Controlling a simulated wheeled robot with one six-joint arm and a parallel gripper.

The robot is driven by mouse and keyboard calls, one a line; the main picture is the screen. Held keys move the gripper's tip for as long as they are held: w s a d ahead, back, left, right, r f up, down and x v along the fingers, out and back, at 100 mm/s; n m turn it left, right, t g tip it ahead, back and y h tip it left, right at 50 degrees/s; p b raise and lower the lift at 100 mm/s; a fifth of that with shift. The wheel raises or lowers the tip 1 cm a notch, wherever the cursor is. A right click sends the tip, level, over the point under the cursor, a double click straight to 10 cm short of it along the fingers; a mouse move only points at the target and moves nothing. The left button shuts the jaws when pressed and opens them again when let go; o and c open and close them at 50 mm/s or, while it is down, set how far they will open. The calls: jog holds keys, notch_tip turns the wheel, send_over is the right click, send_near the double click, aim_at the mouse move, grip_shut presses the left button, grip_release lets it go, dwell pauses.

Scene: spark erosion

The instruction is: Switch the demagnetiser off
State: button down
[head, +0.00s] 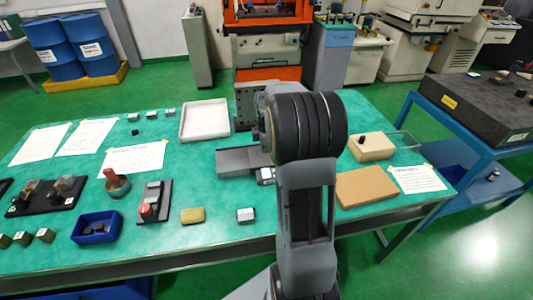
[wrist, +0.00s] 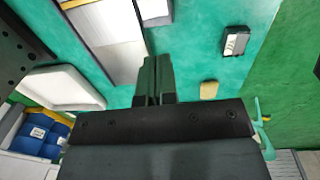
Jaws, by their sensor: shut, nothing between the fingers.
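A low grey flat-topped unit (head: 243,160) lies on the green table just left of my arm; it may be the demagnetiser, but no label or switch position is readable. It also shows in the wrist view (wrist: 100,25). A small white-and-dark box (head: 265,175) sits at its near right corner, also at the top of the wrist view (wrist: 155,10). My gripper (wrist: 153,65) is shut and empty, above the table; whether it touches anything cannot be told. In the head view my arm hides it. A dark base with a red knob (head: 148,207) stands further left.
A white tray (head: 205,121) lies behind and left of the grey unit. A yellow block (head: 193,216), a small grey block (head: 245,215) and a blue bin (head: 96,228) line the near side. A brown board (head: 365,188) lies right of my arm. Bare table shows between them.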

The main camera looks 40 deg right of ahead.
aim_at(265, 170)
jog(key=shift+r, duration=0.25)
jog(key=shift+w+d+b, duration=0.4)
jog(key=shift+w+b, duration=0.05)
jog(key=shift+w, duration=0.2)
jog(key=f, duration=0.4)
jog(key=w+f+p, duration=0.1)
jog(key=f, duration=0.9)
jog(key=shift+w+d+p, duration=0.3)
jog(key=shift+d+p, duration=0.05)
jog(key=shift+p, duration=0.05)
